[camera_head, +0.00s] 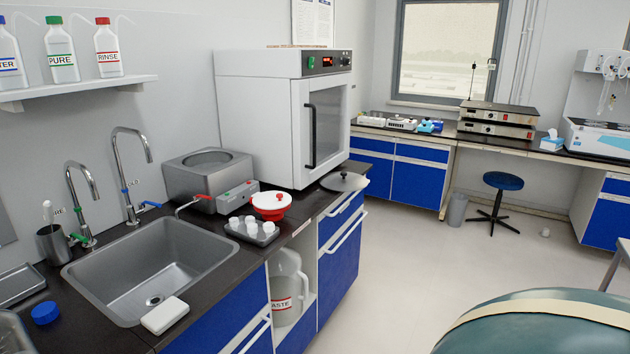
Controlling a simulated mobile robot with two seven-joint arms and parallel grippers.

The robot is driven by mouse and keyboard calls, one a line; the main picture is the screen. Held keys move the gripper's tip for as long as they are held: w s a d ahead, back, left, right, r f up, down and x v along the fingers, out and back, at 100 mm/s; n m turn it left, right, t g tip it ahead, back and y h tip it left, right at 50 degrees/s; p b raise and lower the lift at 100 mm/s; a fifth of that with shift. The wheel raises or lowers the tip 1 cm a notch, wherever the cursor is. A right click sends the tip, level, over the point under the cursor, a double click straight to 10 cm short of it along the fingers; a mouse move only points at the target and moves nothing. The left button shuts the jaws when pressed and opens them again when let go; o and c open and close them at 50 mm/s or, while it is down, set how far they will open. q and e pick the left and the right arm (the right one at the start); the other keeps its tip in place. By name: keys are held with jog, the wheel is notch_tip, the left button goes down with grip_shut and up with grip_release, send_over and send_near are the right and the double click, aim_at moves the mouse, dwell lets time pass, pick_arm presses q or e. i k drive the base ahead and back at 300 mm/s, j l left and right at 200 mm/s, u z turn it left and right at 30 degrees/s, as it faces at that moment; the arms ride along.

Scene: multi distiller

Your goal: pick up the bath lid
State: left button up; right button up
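The bath lid appears to be the flat grey disc with a small dark knob (344,182). It lies on the dark counter in front of the white oven's right side, close to the counter's front edge. The grey metal water bath (207,172) stands to its left, behind the sink, with its round top opening uncovered. Neither of my grippers is in view.
A white oven (262,130) stands behind the lid. A red-and-white round container (271,203) and a tray of small white vials (252,231) sit left of the lid. A sink (150,268) is nearer. A large dark green rounded object (535,325) fills the lower right.

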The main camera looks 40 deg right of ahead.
aim_at(340, 182)
jog(key=z, duration=1.6)
jog(key=i+l, duration=0.25)
jog(key=i, duration=0.15)
jog(key=i+l, duration=0.2)
jog(key=i, duration=0.2)
jog(key=i+l, duration=0.25)
jog(key=i, duration=0.15)
jog(key=z, duration=0.05)
